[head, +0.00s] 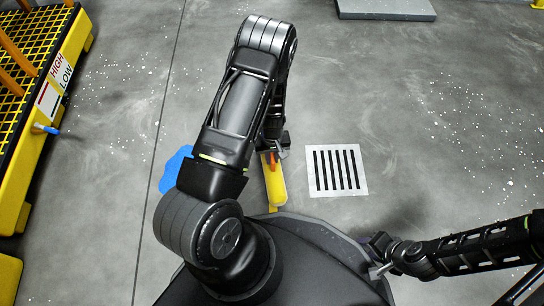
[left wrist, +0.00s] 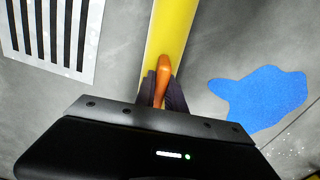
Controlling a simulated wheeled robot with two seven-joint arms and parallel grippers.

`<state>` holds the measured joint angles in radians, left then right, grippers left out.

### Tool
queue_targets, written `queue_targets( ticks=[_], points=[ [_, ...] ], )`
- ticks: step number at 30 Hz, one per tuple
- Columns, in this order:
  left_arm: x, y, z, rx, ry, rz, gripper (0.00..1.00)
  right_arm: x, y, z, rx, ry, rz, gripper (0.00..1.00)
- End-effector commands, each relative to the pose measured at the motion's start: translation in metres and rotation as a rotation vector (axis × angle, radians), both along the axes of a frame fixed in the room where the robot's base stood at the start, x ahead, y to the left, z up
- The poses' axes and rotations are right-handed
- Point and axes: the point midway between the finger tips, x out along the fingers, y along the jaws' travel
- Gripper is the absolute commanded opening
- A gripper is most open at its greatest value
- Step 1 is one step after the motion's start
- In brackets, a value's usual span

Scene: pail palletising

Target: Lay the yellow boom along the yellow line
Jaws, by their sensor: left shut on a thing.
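The yellow boom (head: 276,188) lies between the blue spill and the floor drain, partly hidden by my left arm and base. In the left wrist view the boom (left wrist: 168,32) runs up out of the picture. My left gripper (head: 273,150) is shut on its orange handle (left wrist: 162,80), with dark fingers on both sides. I cannot tell whether the boom touches the floor. No yellow line can be made out clearly; a narrow yellow piece shows at the boom's near end. My right gripper (head: 378,258) is at the lower right, its jaws unclear.
The blue spill (head: 174,170) is left of the boom, partly behind my arm. A white slotted floor drain (head: 362,184) is to its right. A yellow platform (head: 42,125) with a HIGH/LOW label stands at the left. A grey slab (head: 385,8) lies at the back. Floor at right is open.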

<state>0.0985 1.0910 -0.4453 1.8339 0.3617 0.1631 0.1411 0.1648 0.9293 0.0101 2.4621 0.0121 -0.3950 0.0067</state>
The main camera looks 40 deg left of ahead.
Motion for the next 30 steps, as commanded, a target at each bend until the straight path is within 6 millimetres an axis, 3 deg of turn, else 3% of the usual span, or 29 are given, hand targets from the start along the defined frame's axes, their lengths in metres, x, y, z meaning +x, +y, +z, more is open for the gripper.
queue_targets(
  ticks=[6, 7, 16, 26, 30],
  points=[
    [0.0, 0.0, -0.005, 0.001, -0.001, 0.0, 0.0, 0.0, 0.0, -0.004, 0.0, 0.0, 0.0, 0.36],
    [0.0, 0.0, -0.005, 0.001, -0.001, 0.0, 0.15, 0.0, 0.0, -0.004, 0.0, 0.0, 0.0, 0.36],
    [0.0, 0.0, -0.004, 0.0, 0.0, 0.0, 0.4, 0.0, 0.0, -0.004, 0.0, 0.0, 0.0, 0.36],
    [0.0, 0.0, -0.005, 0.0, 0.0, 0.0, 0.4, 0.002, -0.001, -0.002, 0.002, -0.002, -0.001, 0.36],
    [0.0, 0.0, 0.013, 0.0, 0.0, -0.001, 0.4, 0.001, 0.0, 0.007, 0.001, -0.001, 0.0, 0.36]
  ],
)
